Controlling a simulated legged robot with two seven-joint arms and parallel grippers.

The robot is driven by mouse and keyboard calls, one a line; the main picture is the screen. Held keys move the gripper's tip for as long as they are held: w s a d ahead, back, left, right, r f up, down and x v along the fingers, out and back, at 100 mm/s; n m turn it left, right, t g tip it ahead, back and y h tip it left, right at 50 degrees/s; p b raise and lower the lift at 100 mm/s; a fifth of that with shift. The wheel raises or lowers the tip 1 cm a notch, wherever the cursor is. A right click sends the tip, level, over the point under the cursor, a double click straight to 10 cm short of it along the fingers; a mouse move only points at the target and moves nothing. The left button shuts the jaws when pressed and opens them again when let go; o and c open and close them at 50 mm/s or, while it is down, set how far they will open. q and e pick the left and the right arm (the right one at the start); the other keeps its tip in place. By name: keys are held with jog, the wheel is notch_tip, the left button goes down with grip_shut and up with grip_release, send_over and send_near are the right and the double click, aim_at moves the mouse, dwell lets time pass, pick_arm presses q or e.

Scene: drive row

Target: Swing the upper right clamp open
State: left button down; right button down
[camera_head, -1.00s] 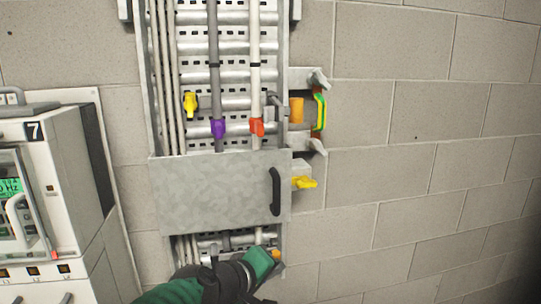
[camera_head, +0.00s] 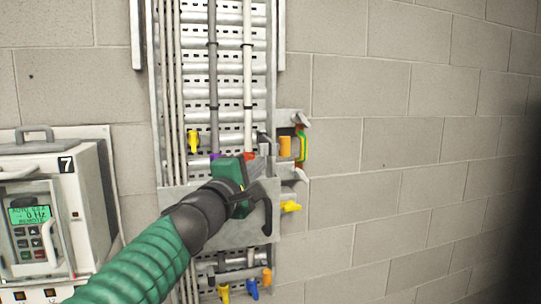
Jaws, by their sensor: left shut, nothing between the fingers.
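The cable tray stands upright on the wall. Several coloured clamp handles show on its upper part: a yellow one (camera_head: 193,142) at left, a purple one (camera_head: 214,156) and a red one (camera_head: 250,156), the last two partly hidden by my gripper. An orange piece (camera_head: 285,147) sits at the tray's right edge. I cannot tell for sure which is the upper right clamp. My left gripper (camera_head: 264,175) is shut and empty, in front of the grey cover plate's top edge, just below the red handle in the picture. Its fingertips are hard to make out. My right gripper is out of view.
A green-yellow strap (camera_head: 302,147) and a yellow lever (camera_head: 290,207) stick out at right. Yellow (camera_head: 224,293) and blue (camera_head: 252,289) handles are below. A drive cabinet (camera_head: 88,205) stands at left. The wall at right is bare.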

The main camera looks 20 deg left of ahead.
pick_arm(q)
jog(key=w+d, duration=0.3)
jog(key=w, duration=0.1)
jog(key=shift+d+b, duration=0.4)
jog(key=shift+s+f, duration=0.1)
jog(key=shift+f, duration=0.05)
